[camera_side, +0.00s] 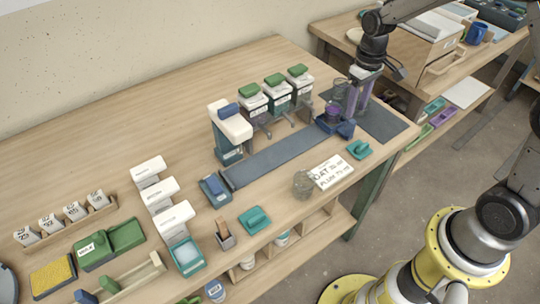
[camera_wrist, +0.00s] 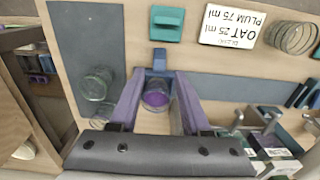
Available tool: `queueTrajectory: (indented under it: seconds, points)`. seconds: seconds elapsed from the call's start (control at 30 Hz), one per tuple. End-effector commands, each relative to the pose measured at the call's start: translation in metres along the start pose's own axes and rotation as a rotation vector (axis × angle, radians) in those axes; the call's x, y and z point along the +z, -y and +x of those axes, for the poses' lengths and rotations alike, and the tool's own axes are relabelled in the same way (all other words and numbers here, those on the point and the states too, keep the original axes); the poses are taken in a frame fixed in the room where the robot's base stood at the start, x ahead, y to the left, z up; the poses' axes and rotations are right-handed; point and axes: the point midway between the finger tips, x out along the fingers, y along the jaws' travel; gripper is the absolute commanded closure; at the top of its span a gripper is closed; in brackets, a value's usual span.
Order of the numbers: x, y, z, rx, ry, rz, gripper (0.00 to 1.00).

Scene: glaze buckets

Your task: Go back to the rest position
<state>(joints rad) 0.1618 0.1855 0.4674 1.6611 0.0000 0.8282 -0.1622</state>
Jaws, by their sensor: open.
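My gripper (camera_side: 355,98) is at the right end of the workbench, low over the table beside a blue holder (camera_side: 345,130). Its two purple fingers are apart in the wrist view (camera_wrist: 158,78). A clear cup with purple liquid (camera_wrist: 155,97) appears between the fingers there, with gaps to both sides. In the side view the cup (camera_side: 333,111) sits at the blue holder, just left of the fingers. I cannot tell its exact depth relative to the fingertips.
A clear glass (camera_wrist: 97,84) stands close beside the left finger on a dark mat (camera_side: 388,122). Several green-lidded dispensers (camera_side: 276,88) stand behind a grey strip (camera_side: 275,155). A recipe card (camera_side: 331,172) and wire-like coil jar (camera_side: 303,184) lie in front. A teal block (camera_side: 359,149) is nearby.

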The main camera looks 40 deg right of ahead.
Motion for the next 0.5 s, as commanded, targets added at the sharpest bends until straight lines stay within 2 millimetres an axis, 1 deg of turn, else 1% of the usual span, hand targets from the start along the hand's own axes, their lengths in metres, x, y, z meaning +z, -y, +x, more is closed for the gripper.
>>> queueTrajectory:
  seconds: [0.1,0.2,0.5]
  points:
    - [-0.001,0.0,-0.012,0.0,-0.003,0.0,0.53]
    - [0.0,0.0,-0.017,0.0,-0.002,0.0,0.53]
    - [0.0,0.001,-0.018,0.0,-0.001,-0.001,0.53]
